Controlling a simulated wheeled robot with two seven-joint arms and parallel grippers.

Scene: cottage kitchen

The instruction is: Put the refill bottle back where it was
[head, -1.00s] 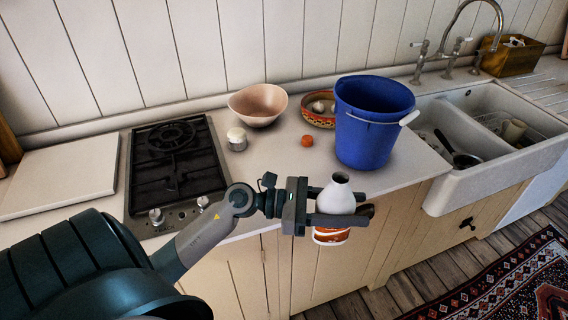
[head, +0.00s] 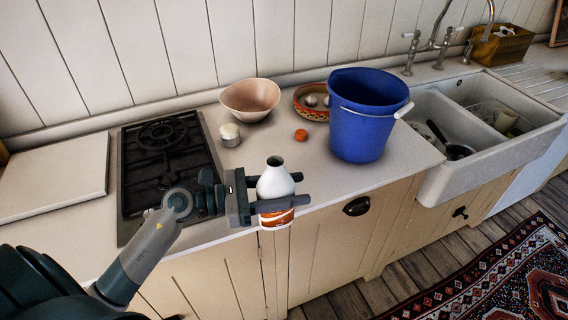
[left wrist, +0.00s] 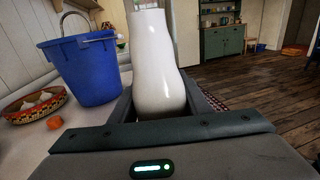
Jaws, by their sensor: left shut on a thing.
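The refill bottle (head: 275,184) is white with an orange and white label low down and a dark open neck. My left gripper (head: 274,203) is shut on it and holds it upright in front of the counter's front edge, near the counter top's height. In the left wrist view the white bottle (left wrist: 156,65) stands between the two fingers, its lower part hidden by the gripper body. My right gripper is not in view.
A blue bucket (head: 367,115) stands on the counter (head: 330,175) beside the sink (head: 480,150). A pink bowl (head: 250,98), a white-lidded jar (head: 229,135), an orange fruit (head: 301,135) and a patterned bowl (head: 312,114) stand further back. The gas hob (head: 165,160) is left. Counter between bottle and bucket is clear.

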